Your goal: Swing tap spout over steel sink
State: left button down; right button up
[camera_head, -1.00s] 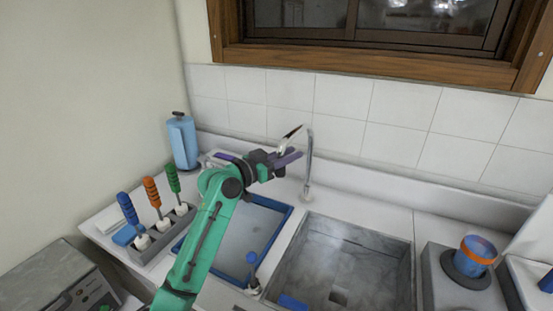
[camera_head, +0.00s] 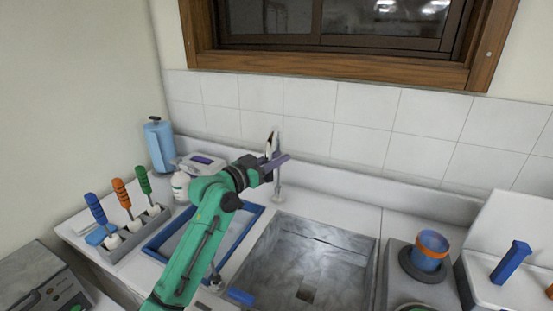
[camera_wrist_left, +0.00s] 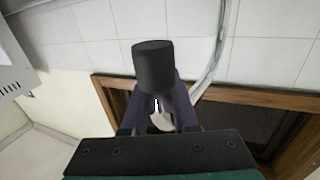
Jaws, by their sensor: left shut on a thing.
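The tap (camera_head: 278,193) stands on the counter behind the back left corner of the steel sink (camera_head: 345,234). Its thin upright pipe rises to a spout (camera_head: 269,146) that bends toward me. My left gripper (camera_head: 271,166) is shut around the spout end and partly hides it. In the left wrist view, a black cylindrical nozzle (camera_wrist_left: 153,58) sticks out past the closed fingers, with a pale piece between them. The tap's curved pipe (camera_wrist_left: 216,65) passes to the right there. The sink is empty, with a dark drain. My right gripper is not in view.
A blue-framed tray (camera_head: 244,236) lies left of the sink, under my left arm. A rack (camera_head: 128,241) with several colored-handled tools, a white bottle (camera_head: 180,186) and a blue canister (camera_head: 159,145) stand farther left. A blue-orange cup (camera_head: 430,250) stands right of the sink.

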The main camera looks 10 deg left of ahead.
pick_arm(q)
jog(key=shift+a+r, duration=0.2)
jog(key=shift+r, duration=0.2)
dwell(0.5)
jog(key=c, duration=1)
grip_release()
jog(key=shift+c, duration=0.2)
jog(key=o, duration=0.4)
jog(key=shift+w+f, duration=0.1)
jog(key=shift+c, duration=0.2)
jog(key=b+v, duration=0.6)
jog(key=v, duration=0.8)
jog(key=shift+f, duration=0.25)
jog(key=shift+c, duration=0.4)
